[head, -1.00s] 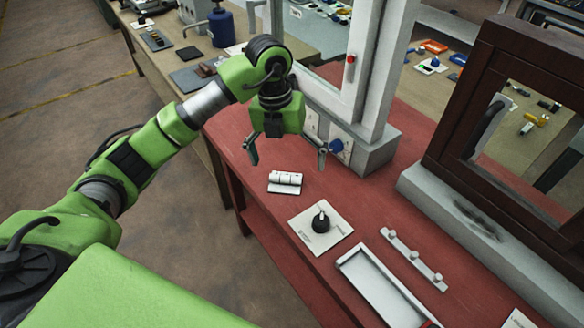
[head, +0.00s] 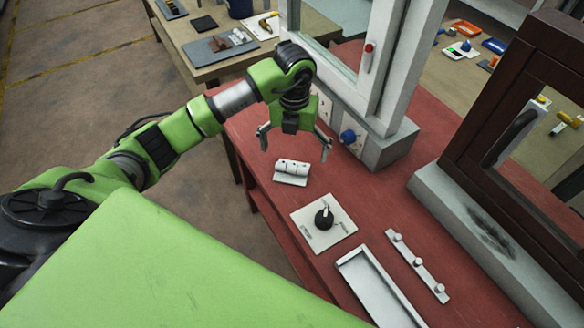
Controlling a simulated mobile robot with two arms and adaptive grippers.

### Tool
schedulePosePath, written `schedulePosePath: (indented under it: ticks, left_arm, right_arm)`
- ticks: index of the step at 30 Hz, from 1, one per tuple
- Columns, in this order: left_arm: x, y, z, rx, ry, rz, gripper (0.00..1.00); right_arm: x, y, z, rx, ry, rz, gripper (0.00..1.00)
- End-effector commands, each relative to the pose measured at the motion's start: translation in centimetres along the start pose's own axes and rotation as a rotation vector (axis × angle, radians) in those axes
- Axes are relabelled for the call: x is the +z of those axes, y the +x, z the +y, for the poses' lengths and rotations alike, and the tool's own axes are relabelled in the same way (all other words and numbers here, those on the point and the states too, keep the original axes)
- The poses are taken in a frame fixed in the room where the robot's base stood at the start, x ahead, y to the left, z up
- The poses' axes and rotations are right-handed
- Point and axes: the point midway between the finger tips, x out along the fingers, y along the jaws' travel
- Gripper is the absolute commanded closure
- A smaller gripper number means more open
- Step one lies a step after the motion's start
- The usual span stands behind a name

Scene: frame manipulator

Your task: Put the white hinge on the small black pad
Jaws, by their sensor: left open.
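The white hinge (head: 291,172) lies on the red table, near its left edge. My left gripper (head: 296,153) is open and empty, its two fingers spread above and just behind the hinge in the picture. It looks apart from the hinge, though the exact height is hard to judge. A small black pad (head: 204,23) lies on the tan bench at the back, beyond a larger dark grey mat. My right gripper is not in view.
A white plate with a black knob (head: 324,218), a white tray (head: 378,290) and a strip with pegs (head: 417,266) lie on the red table (head: 350,190). A white frame (head: 383,130) stands right of the gripper. A dark grey mat (head: 205,48) bears small parts.

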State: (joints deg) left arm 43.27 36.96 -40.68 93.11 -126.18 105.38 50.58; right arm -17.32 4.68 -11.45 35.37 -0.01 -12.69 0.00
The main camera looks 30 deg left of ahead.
Motion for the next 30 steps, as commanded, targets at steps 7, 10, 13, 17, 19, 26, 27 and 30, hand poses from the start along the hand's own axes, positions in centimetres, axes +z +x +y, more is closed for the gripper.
schedulePosePath:
  ticks: [7, 10, 13, 17, 19, 26, 27, 30]
  left_arm:
    - [0.1, 3.2, 0.2, 0.001, -0.002, 0.008, 0.01]
    - [0.2, 4.5, 0.3, 0.001, 0.000, 0.005, 0.01]
    - [0.2, 5.1, 0.3, 0.000, 0.000, 0.002, 0.01]
    - [0.2, 5.2, 0.3, 0.000, 0.000, 0.001, 0.01]
    - [0.2, 5.2, 0.3, 0.000, 0.000, 0.001, 0.01]
    - [0.2, 5.1, 0.3, 0.000, 0.000, 0.001, 0.43]
    - [0.2, 5.1, 0.3, 0.000, 0.000, 0.001, 0.47]
    - [0.2, 5.1, 0.3, 0.000, 0.000, 0.001, 0.47]
  right_arm:
    - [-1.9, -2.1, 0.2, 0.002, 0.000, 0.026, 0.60]
    - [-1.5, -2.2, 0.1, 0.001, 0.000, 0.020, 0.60]
    - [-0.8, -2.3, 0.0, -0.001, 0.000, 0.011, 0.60]
    - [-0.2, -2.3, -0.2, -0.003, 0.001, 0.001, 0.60]
    - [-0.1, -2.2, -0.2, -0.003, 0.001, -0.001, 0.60]
    - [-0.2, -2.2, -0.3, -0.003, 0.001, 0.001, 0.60]
    - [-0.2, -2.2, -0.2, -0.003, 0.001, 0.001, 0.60]
    - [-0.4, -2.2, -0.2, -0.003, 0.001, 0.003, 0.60]
